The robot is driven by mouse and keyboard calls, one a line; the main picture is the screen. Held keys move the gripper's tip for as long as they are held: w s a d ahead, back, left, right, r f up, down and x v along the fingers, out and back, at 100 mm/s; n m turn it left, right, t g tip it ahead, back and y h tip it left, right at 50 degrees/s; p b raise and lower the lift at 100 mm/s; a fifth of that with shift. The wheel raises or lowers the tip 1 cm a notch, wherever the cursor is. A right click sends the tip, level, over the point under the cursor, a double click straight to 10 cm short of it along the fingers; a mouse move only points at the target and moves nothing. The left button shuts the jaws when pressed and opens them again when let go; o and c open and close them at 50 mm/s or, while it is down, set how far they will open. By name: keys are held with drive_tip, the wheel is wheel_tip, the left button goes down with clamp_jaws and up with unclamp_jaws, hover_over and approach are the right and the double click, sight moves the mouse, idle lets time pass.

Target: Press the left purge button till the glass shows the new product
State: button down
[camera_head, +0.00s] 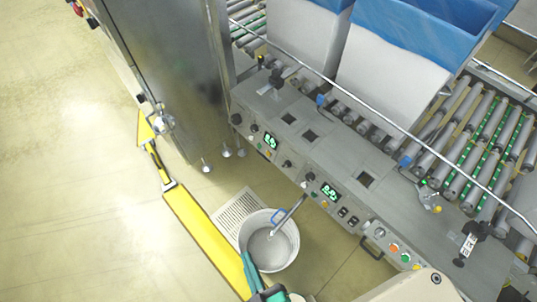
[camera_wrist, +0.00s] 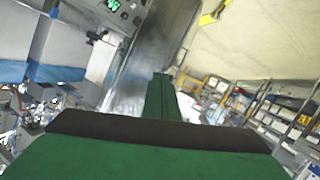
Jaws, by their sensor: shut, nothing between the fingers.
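The grey control panel (camera_head: 345,165) runs diagonally through the head view. It carries a left green display (camera_head: 270,141) and a right green display (camera_head: 329,192), with small dark knobs and buttons around each. I cannot tell which of these is the left purge button. No sight glass can be made out clearly. My gripper (camera_head: 250,266) is at the bottom, left of and below the panel, apart from it. Its green fingers (camera_wrist: 160,98) are shut and empty in the wrist view, where a display (camera_wrist: 112,6) shows at the top.
A white bucket (camera_head: 284,246) stands on the floor by my gripper, with a metal spout (camera_head: 290,213) over it. White boxes with blue liners (camera_head: 415,25) stand behind a thin bar on rollers (camera_head: 475,135). The left floor is clear.

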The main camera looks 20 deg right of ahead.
sight(268, 154)
drive_tip(key=w+d+f+n+g+h, duration=0.1)
drive_tip(key=w+d+f+n, duration=0.3)
drive_tip(key=w+f, duration=0.5)
drive_tip(key=w+d+f+n+h, duration=0.1)
drive_tip(key=w+d+f+n, duration=0.1)
drive_tip(key=w+f+n, duration=0.6)
drive_tip(key=w+d+f+n+h, duration=0.1)
drive_tip(key=w+d+f+n, duration=0.1)
drive_tip(key=w, duration=0.9)
drive_tip(key=w+d+f+n+g+h, duration=0.1)
drive_tip(key=w+d+n, duration=0.3)
drive_tip(key=w, duration=0.7)
drive_tip(key=shift+d+f+h, duration=0.3)
drive_tip(key=shift+d+f, duration=0.4)
drive_tip(key=shift+d, duration=0.35)
drive_tip(key=w+d+f, duration=0.3)
drive_tip(key=d, duration=0.4)
drive_tip(key=shift+d, duration=0.4)
drive_tip(key=shift+d, duration=0.1)
drive_tip(key=shift+w+d+f, duration=0.1)
drive_tip(key=shift+w+d, duration=0.05)
drive_tip(key=shift+d, duration=0.1)
